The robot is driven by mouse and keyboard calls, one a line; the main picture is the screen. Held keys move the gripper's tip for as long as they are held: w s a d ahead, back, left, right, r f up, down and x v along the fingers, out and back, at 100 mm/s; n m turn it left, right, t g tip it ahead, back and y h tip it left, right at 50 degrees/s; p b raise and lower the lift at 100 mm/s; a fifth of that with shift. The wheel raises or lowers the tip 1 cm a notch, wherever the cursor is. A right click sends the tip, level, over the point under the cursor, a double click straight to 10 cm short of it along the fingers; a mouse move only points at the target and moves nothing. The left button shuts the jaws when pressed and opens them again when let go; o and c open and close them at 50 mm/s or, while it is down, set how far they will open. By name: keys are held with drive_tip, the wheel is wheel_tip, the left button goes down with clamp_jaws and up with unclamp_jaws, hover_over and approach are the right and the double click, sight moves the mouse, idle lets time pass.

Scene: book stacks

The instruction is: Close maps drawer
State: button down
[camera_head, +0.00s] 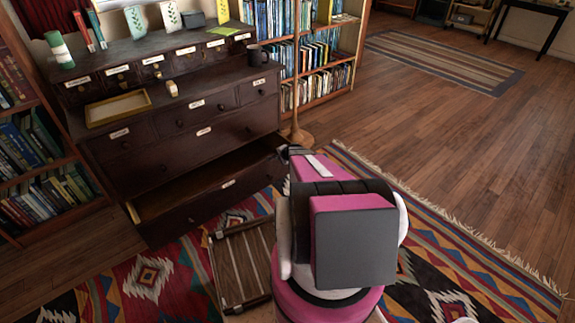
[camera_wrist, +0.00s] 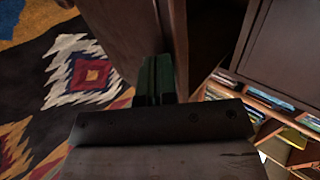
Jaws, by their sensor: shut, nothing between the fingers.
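The dark wooden cabinet (camera_head: 160,141) stands against the wall with its bottom drawer (camera_head: 190,213) pulled out. The drawer's front bears a pale label, and its inside shows as a dark gap behind the front. Which drawer is the maps drawer cannot be read from the labels. My gripper (camera_wrist: 155,70) is shut and empty in the wrist view. Its dark green fingers are at the brown drawer front (camera_wrist: 118,30), close to its edge; contact cannot be told. In the head view my arm hides most of the gripper, near the drawer's right end.
A slatted wooden piece (camera_head: 243,264) lies on the patterned rug (camera_head: 150,280) in front of the drawer. The wooden floor at right is open.

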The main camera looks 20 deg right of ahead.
drive_tip(key=w+a, duration=0.2)
drive_tip(key=w, duration=0.6)
drive_tip(key=w+a, duration=0.3)
drive_tip(key=w, duration=0.6)
drive_tip(key=shift+w+a, duration=0.2)
drive_tip(key=shift+a, duration=0.1)
